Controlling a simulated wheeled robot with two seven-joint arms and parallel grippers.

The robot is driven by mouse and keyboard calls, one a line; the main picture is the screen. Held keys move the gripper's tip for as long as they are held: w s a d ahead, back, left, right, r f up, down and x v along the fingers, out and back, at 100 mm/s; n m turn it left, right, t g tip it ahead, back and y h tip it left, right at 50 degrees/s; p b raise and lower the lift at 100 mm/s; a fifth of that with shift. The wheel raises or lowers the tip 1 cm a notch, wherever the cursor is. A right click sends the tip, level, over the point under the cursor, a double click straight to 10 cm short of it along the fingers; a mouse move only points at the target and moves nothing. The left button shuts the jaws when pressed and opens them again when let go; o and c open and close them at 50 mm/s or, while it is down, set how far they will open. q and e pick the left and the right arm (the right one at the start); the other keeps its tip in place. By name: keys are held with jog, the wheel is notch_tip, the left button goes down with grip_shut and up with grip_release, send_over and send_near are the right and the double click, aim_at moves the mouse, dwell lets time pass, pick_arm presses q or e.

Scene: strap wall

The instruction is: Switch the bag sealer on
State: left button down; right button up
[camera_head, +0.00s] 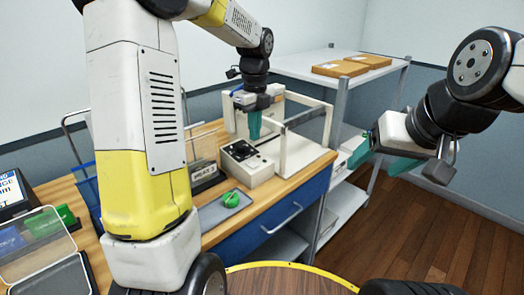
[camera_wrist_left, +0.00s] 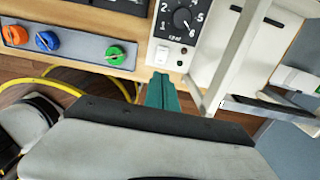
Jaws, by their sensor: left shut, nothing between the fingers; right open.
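The bag sealer (camera_head: 262,172) is a white machine with an upright frame on the wooden bench. Its control box shows in the left wrist view with a black numbered dial (camera_wrist_left: 184,20), a white rocker switch (camera_wrist_left: 161,56) and a small reddish light (camera_wrist_left: 183,50). The rocker's position cannot be told. My left gripper (camera_head: 254,135) points down above the control box, shut and empty. In the left wrist view its teal fingers (camera_wrist_left: 162,88) appear just below the rocker; contact cannot be confirmed. My right gripper (camera_head: 380,161) is open and empty, right of the bench.
A grey tray (camera_head: 214,217) holds a green knob (camera_head: 231,199); the left wrist view also shows a blue knob (camera_wrist_left: 47,41) and an orange knob (camera_wrist_left: 15,35). The sealer's frame bars (camera_head: 310,118) rise beside my left gripper. A shelf rack (camera_head: 342,104) stands behind right.

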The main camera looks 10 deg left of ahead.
aim_at(254, 165)
pick_arm(q)
notch_tip(254, 165, down, 9)
jog(key=shift+w+a+f, duration=0.1)
jog(key=shift+f, duration=0.1)
dwell(0.3)
jog(key=shift+f, duration=0.25)
jog(key=shift+a, duration=0.1)
jog(key=shift+w+a+r, duration=0.25)
jog(key=shift+w+a, duration=0.15)
jog(key=shift+a, duration=0.15)
jog(key=shift+d+r, duration=0.15)
